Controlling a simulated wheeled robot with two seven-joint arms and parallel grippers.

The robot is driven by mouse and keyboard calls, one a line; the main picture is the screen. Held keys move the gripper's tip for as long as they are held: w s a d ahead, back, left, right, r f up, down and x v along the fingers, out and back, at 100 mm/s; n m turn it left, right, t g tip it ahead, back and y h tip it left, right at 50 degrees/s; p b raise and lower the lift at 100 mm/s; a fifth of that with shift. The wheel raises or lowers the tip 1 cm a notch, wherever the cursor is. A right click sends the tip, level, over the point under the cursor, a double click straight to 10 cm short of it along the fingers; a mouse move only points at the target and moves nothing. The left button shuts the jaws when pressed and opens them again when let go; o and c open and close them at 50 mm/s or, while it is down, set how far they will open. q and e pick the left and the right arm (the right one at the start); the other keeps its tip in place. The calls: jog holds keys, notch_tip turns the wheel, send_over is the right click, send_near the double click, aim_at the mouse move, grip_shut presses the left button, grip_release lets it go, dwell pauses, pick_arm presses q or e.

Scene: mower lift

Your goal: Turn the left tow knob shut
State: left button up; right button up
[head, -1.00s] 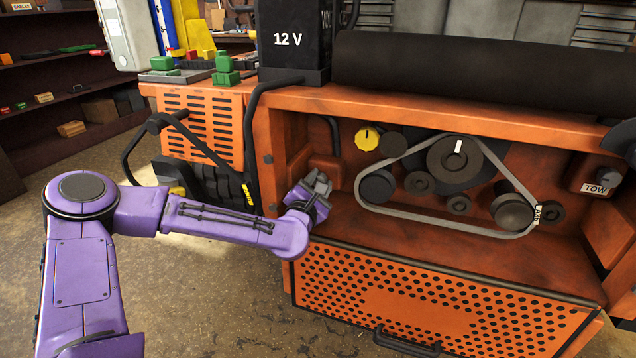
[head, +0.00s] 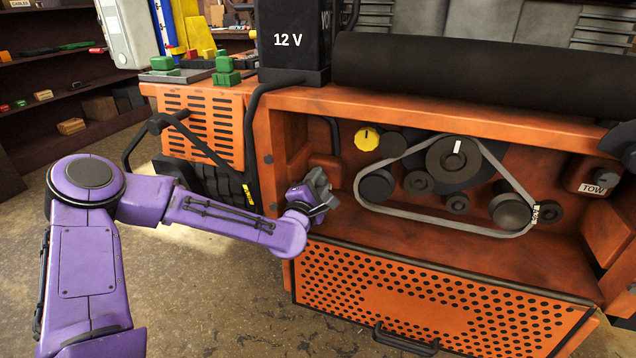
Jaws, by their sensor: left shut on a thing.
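My left arm comes in from the left, and its gripper (head: 322,188) is at the left end of the orange mower's open bay. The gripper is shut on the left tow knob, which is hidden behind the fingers. The orange housing (head: 325,166) of that knob shows just above the gripper. On the right side of the bay is another tow housing with a grey knob (head: 609,172) and a TOW label (head: 592,189). My right gripper is not in view.
A grey belt (head: 420,221) runs around several dark pulleys right of the gripper. A perforated orange panel (head: 430,305) lies below, and a black 12 V battery (head: 290,40) stands above.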

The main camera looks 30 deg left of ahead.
pick_arm(q)
jog(key=shift+f, duration=0.1)
jog(key=o, duration=0.7)
jog(key=shift+o, duration=0.3)
jog(key=shift+r, duration=0.35)
jog(key=shift+o, duration=1)
jog(key=r+p, duration=0.1)
jog(key=p, duration=0.1)
jog(key=r+p, duration=0.1)
jog(key=r, duration=0.1)
jog(key=d+r+p, duration=0.1)
jog(key=r+p, duration=0.1)
jog(key=shift+s+r+p, duration=0.15)
jog(key=shift+s+p, duration=0.15)
jog(key=shift+p, duration=0.05)
jog(key=s+r+p, duration=0.1)
jog(key=s+d+r+p, duration=0.1)
jog(key=r, duration=0.1)
jog(key=s+r+p, duration=0.1)
jog(key=shift+s+d+r+p, duration=0.25)
jog(key=shift+d+p, duration=0.05)
jog(key=shift+p, duration=0.1)
jog(key=shift+c, duration=1)
jog(key=s+d+r+p, duration=0.2)
jog(key=s+d+p, duration=0.2)
jog(key=s+p, duration=0.3)
jog(key=shift+s+d+r, duration=0.3)
jog(key=shift+s+d, duration=0.1)
jog(key=shift+s, duration=0.1)
